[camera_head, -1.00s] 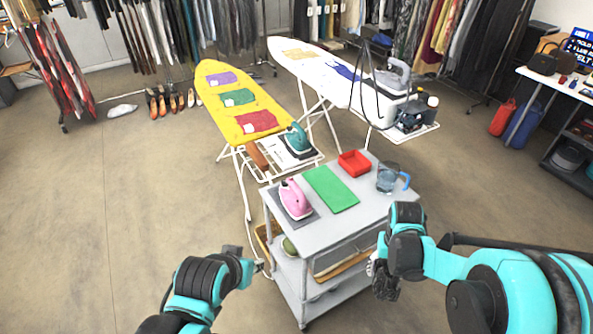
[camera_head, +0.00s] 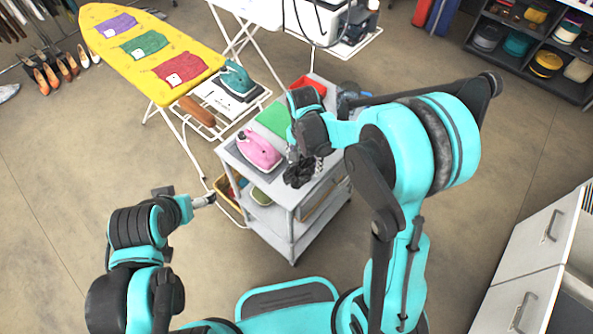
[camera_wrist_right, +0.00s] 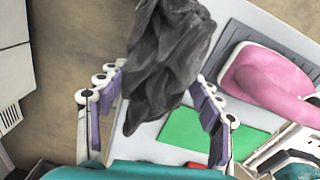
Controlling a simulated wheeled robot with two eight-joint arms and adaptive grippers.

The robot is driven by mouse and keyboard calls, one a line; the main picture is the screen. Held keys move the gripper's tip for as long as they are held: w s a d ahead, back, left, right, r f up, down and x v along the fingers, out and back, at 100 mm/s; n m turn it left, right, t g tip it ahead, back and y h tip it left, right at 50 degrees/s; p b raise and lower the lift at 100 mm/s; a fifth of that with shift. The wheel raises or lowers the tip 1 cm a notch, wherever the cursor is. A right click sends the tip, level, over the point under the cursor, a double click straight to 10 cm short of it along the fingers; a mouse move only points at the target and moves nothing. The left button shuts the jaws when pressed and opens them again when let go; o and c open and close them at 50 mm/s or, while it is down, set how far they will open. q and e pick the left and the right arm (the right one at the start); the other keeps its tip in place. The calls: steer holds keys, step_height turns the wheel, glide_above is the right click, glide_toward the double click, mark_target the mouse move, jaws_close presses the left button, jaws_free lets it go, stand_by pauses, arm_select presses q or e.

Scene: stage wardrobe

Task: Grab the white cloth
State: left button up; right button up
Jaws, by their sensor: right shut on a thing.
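My right gripper (camera_wrist_right: 157,80) is shut on a crumpled dark grey cloth (camera_wrist_right: 168,60) that hangs between its fingers. In the head view the right gripper (camera_head: 301,160) is over the front edge of the grey cart, the dark bundle below it. The held cloth looks dark, not white. A small white, cloth-like thing (camera_head: 8,92) lies on the floor at the far left edge; I cannot tell what it is. My left gripper (camera_head: 203,200) is left of the cart, apart from it; its fingers are too small to read.
The grey cart (camera_head: 232,154) holds a pink iron (camera_head: 259,150), a green mat (camera_head: 272,119) and a red tray (camera_head: 308,84). A yellow ironing board (camera_head: 150,72) stands behind left. White drawers (camera_head: 530,262) are at the right.

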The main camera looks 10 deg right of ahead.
steer(key=a+f, duration=0.1)
steer(key=a, duration=0.1)
steer(key=shift+w+a+f+b, duration=0.3)
steer(key=shift+f, duration=0.1)
steer(key=shift+f+b, duration=0.8)
steer(key=shift+f, duration=1.1)
steer(key=shift+f, duration=0.2)
steer(key=o, duration=0.8)
